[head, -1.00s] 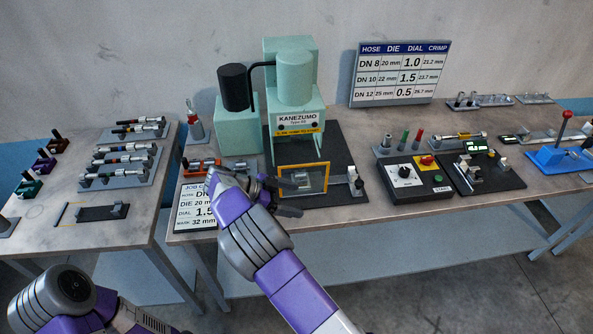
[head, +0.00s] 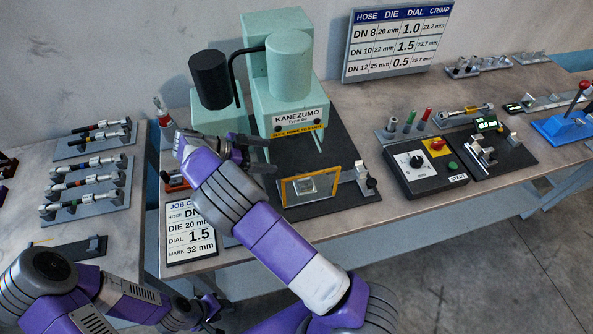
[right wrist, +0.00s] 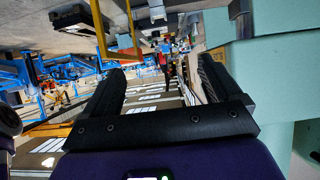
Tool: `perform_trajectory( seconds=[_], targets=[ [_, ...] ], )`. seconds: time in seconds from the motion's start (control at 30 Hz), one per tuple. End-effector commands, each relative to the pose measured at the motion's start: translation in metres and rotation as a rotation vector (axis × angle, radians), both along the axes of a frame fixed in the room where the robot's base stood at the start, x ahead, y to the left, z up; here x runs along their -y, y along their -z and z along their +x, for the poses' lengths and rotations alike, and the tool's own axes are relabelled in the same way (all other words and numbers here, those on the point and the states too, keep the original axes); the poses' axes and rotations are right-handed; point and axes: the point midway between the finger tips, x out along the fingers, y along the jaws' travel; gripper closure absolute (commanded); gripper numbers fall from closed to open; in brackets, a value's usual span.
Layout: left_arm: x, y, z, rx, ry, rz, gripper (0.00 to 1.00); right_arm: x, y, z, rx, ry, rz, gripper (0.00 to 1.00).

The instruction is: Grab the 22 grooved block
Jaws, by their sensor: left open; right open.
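No block that I can read as marked 22 shows in the head view. At its far left edge, only part of a small dark-red block (head: 5,166) shows on the left table, and I cannot read a number on it. My right gripper (head: 262,153) is open in front of the green press, over the bench. In the right wrist view its two dark fingers (right wrist: 165,85) stand apart with nothing held between them. My left gripper (head: 207,312) is open and low, in front of the tables at the bottom of the head view, with nothing seen in it.
The green press (head: 290,70) stands close behind my right gripper. A yellow-framed guard (head: 311,187) is on its base. A job card (head: 191,233) lies at the bench's front. Hose racks (head: 85,185) fill the left table. A control box (head: 425,167) is right.

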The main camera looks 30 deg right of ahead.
Motion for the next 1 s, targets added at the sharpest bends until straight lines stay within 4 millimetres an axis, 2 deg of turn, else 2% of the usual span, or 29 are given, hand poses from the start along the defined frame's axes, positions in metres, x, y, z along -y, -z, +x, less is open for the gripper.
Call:
perform_trajectory(
  seconds=[0.47,0.73,0.9,1.0],
  targets=[
    [0.0,0.05,0.0,0.0,0.0,0.0,0.57,0.0,0.05,0.0,0.0,0.0,0.0,0.08],
    [0.0,0.09,0.0,0.0,0.0,0.0,0.57,0.0,0.09,0.0,0.0,0.0,0.0,0.08],
    [0.0,0.1,0.0,0.0,0.0,0.0,0.57,0.001,0.101,0.0,0.0,0.0,0.0,0.08],
    [0.0,0.101,0.0,0.0,0.0,0.0,0.57,0.007,0.105,-0.002,-0.002,0.004,-0.001,0.08]
  ],
)
